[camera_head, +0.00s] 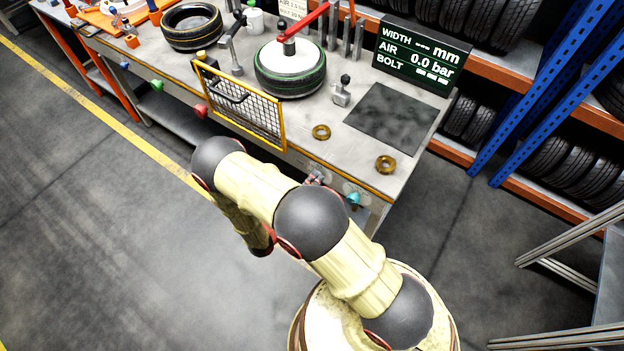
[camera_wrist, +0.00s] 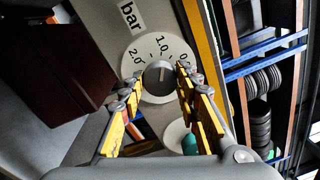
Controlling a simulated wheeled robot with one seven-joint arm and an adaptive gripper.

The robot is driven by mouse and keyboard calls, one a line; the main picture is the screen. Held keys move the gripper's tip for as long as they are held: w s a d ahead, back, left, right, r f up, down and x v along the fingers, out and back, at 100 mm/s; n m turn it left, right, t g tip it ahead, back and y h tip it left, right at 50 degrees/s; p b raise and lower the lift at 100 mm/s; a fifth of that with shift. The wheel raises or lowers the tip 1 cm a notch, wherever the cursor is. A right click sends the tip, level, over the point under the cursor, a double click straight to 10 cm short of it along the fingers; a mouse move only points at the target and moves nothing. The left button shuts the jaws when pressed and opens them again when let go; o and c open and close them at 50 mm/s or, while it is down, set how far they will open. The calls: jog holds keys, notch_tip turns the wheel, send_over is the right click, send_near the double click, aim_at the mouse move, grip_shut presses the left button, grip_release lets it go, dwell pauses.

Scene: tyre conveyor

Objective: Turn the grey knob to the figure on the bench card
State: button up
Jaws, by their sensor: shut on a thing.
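The grey knob (camera_wrist: 157,76) sits at the middle of a white round dial (camera_wrist: 148,52) marked 2.0, 1.0 and a partly hidden figure at the right, with a "bar" label (camera_wrist: 131,15) beside it. My gripper (camera_wrist: 161,81) is shut on the knob, one finger on each side. The knob's pointer cannot be read surely. In the head view the knob is hidden at the bench front behind my arm. The bench card (camera_head: 293,8) stands at the back of the bench; its figures are too small to read surely. The display (camera_head: 417,57) shows AIR 0.0 bar.
The workbench (camera_head: 345,155) carries a tyre on a wheel (camera_head: 290,82), a yellow mesh guard (camera_head: 240,105), a dark mat (camera_head: 390,118) and two brass rings. A teal button (camera_wrist: 189,145) is close to my gripper. Tyre racks stand behind; the floor at left is clear.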

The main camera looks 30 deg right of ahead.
jog(key=n+p, duration=0.1)
jog(key=n, duration=0.5)
jog(key=n+t+p, duration=0.1)
jog(key=n, duration=0.5)
jog(key=shift+n+y+p, duration=0.3)
jog(key=shift+p, duration=0.1)
jog(key=o, duration=1.1)
jog(key=shift+o, duration=0.3)
jog(key=shift+s+a, duration=0.1)
jog(key=shift+a, duration=0.05)
jog(key=v, duration=1.1)
jog(key=shift+s+a, duration=0.2)
jog(key=shift+a, duration=0.1)
